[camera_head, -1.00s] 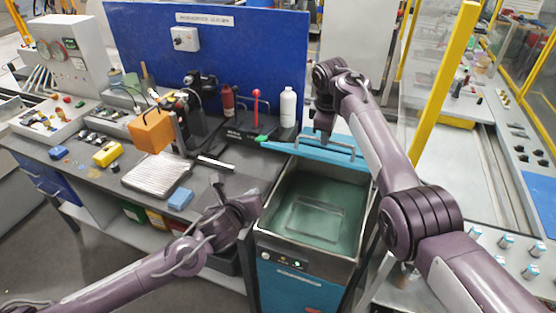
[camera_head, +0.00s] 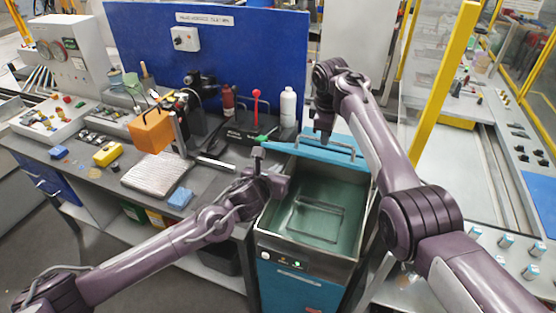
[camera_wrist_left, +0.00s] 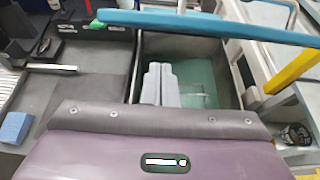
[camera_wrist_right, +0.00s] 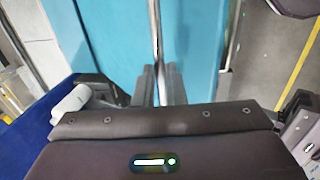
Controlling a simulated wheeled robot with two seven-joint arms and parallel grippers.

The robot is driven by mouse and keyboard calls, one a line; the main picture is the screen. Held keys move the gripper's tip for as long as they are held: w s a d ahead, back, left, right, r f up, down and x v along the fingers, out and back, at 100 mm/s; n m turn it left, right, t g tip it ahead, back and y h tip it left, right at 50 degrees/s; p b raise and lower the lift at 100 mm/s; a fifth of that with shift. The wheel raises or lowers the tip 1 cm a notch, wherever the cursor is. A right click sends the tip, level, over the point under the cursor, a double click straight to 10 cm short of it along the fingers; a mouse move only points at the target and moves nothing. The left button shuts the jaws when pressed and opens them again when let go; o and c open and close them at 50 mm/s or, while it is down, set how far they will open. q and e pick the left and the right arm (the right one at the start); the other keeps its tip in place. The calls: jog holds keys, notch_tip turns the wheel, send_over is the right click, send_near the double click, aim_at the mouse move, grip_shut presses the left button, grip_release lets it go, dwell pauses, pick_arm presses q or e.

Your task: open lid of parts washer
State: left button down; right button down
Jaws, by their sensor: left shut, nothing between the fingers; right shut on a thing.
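The parts washer (camera_head: 300,262) stands right of the bench, with its teal lid (camera_head: 300,151) raised at the back and tilted up. The basin below is uncovered and shows greenish liquid and a wire basket (camera_head: 318,220). My right gripper (camera_head: 325,135) is shut on the lid's metal handle (camera_head: 345,152); the right wrist view shows the fingers (camera_wrist_right: 158,88) around this bar against the lid (camera_wrist_right: 195,45). My left gripper (camera_head: 280,186) is shut and empty over the basin's left side. In the left wrist view its fingers (camera_wrist_left: 160,85) point at the basin, below the lid's edge (camera_wrist_left: 210,25).
The bench to the left carries an orange box (camera_head: 150,131), a ribbed metal plate (camera_head: 157,173), a blue block (camera_head: 181,197) and a white bottle (camera_head: 288,107). A blue panel (camera_head: 240,50) stands behind. A yellow post (camera_head: 440,85) and a conveyor lie to the right.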

aim_at(283, 148)
pick_arm(q)
jog(key=shift+w+d+r, duration=0.1)
jog(key=shift+w+r, duration=0.3)
jog(key=shift+r, duration=0.25)
jog(key=shift+w+d+r, duration=0.1)
jog(key=shift+w+r, duration=0.3)
jog(key=shift+r, duration=0.2)
pick_arm(e)
jog(key=shift+d+f, duration=0.2)
jog(key=shift+f, duration=0.15)
pick_arm(q)
jog(key=shift+r, duration=0.1)
